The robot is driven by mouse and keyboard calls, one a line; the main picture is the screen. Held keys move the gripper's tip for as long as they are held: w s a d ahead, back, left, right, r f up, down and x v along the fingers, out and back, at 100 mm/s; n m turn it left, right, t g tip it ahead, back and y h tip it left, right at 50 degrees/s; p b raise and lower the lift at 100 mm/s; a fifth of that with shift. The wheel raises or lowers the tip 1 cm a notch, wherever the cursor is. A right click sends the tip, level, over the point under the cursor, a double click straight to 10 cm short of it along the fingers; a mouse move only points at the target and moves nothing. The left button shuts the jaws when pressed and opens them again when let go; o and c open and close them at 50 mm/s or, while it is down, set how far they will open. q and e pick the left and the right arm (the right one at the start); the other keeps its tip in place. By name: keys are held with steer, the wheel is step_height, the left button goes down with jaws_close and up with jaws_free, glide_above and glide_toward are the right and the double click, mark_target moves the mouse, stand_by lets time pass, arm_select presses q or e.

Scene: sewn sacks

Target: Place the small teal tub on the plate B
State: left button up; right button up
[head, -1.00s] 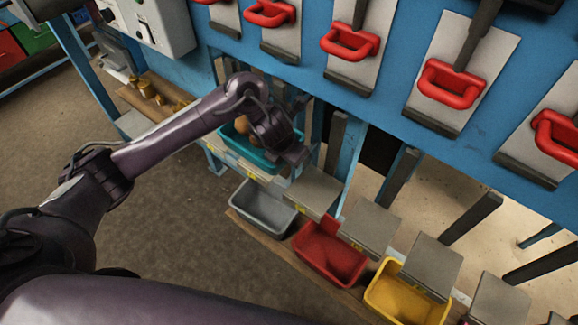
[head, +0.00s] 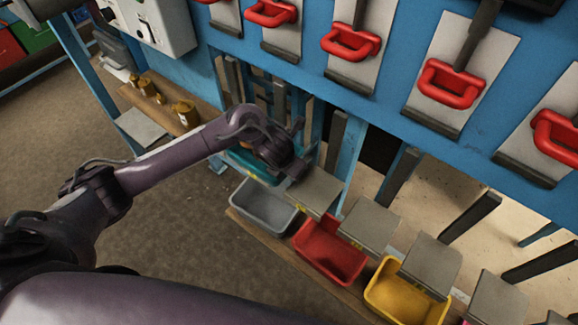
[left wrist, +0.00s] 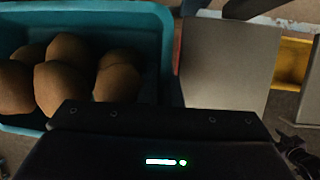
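The teal tub (head: 246,170) is at the left end of the row of containers, partly hidden behind my left arm. In the left wrist view the tub (left wrist: 152,45) lies close under my gripper, with several brown rounded lumps (left wrist: 65,75) inside. My left gripper (head: 292,168) is at the tub's right side. Its fingers are hidden, but the tub has moved along with it, so it appears shut on the tub. Grey plates (head: 318,188) with small yellow labels stand in a row; I cannot read the letters. One grey plate (left wrist: 228,65) is right beside the tub. My right gripper is out of view.
A grey bin (head: 262,207), a red bin (head: 330,250) and a yellow bin (head: 405,297) stand on a wooden board below the plates. Brass-coloured pieces (head: 184,112) stand on a shelf at the left. Red handles (head: 450,84) line the blue panel above. Open floor lies at left.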

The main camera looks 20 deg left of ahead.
arm_select(q)
steer(key=o, duration=0.4)
steer(key=shift+r+p, duration=0.3)
steer(key=p+v, duration=0.3)
steer(key=v, duration=0.8)
steer(key=shift+s+r, duration=0.25)
steer(key=shift+r, duration=0.05)
